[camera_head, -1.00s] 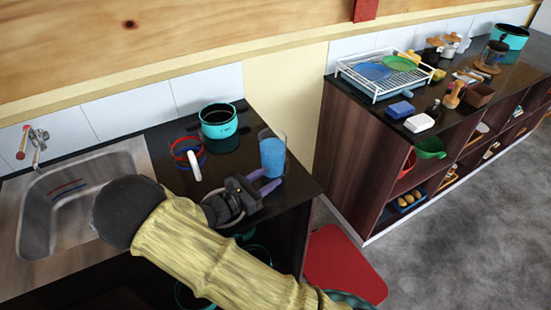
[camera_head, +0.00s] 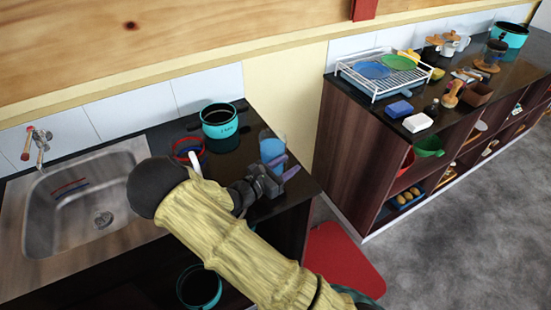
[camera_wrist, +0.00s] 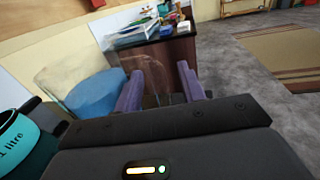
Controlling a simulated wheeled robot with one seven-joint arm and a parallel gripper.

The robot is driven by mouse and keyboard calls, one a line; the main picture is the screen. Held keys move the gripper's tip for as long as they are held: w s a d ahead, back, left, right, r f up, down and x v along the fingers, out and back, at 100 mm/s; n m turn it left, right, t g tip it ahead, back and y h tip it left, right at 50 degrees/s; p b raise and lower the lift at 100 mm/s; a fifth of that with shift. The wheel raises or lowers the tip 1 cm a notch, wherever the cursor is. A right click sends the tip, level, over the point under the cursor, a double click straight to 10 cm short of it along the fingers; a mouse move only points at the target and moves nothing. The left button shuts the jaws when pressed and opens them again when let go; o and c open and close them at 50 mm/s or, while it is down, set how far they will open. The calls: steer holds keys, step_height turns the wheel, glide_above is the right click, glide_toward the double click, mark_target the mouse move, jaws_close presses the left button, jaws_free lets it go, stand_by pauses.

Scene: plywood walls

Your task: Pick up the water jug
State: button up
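The water jug (camera_head: 271,150) is clear and holds blue water. It stands upright on the black counter near its right end. In the wrist view the jug (camera_wrist: 97,95) is at the left, beside the left finger. My gripper (camera_head: 286,167) is at the near right side of the jug, with its purple fingers spread. In the wrist view my gripper (camera_wrist: 160,88) is open, and a faint clear shape, perhaps the jug's handle, shows between the fingers. I cannot tell whether a finger touches the jug.
A teal pot (camera_head: 219,127) stands behind and left of the jug, and a red-rimmed container (camera_head: 186,148) is beside it. A steel sink (camera_head: 75,205) is at the left. A dish rack (camera_head: 385,76) is on the other counter. A red panel (camera_head: 340,262) is below at the floor.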

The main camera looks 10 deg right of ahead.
stand_by(0.5)
jaws_close()
